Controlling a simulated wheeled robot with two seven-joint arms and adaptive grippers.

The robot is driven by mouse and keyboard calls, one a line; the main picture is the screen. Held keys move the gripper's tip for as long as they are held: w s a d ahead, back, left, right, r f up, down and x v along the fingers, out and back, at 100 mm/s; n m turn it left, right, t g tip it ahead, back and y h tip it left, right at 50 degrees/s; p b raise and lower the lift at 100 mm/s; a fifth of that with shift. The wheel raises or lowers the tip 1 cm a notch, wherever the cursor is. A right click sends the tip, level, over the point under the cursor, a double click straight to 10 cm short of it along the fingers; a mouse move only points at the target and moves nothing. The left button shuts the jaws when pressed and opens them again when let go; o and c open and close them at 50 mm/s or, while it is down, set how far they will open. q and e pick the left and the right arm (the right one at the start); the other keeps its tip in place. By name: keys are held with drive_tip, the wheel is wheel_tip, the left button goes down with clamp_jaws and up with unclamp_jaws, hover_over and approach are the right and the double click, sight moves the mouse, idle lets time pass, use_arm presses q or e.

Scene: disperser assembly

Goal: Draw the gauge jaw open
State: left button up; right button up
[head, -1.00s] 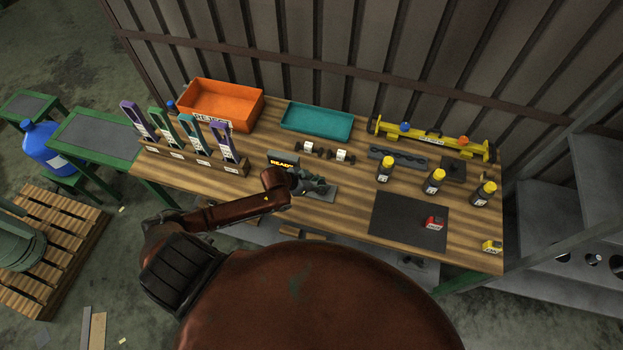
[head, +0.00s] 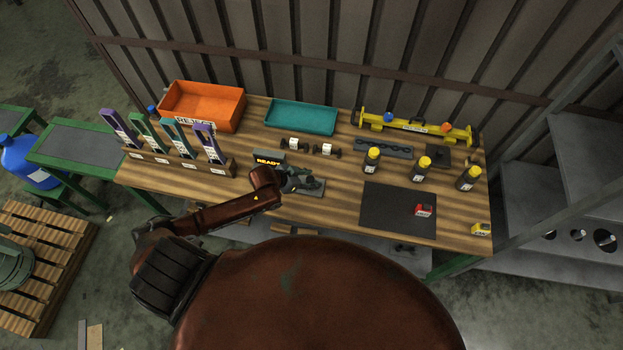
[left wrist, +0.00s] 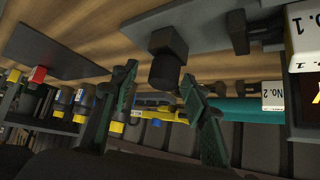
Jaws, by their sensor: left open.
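The gauge stands near the front middle of the bench, with a lit READY display (head: 268,161) and a grey base plate (head: 312,190) beside it. My left gripper (head: 299,179) is over the gauge and covers much of it in the head view. In the left wrist view the picture is upside down. There my left gripper (left wrist: 158,76) is open, its two green-grey fingers apart. A dark block with a rounded knob (left wrist: 167,60), apparently the gauge jaw, shows between the fingertips. I cannot tell whether the fingers touch it. My right gripper is not in view.
Behind the gauge are labelled dark parts (head: 325,149) and a teal tray (head: 302,117). Purple, green and teal tools stand in a wooden rack (head: 180,163) on the left. An orange bin (head: 203,105) is behind them. Yellow-capped bottles (head: 421,169) and a dark mat (head: 385,208) are right.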

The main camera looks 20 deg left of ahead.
use_arm(q)
drive_tip(key=v, duration=1.1)
drive_tip(key=shift+s+r, duration=0.25)
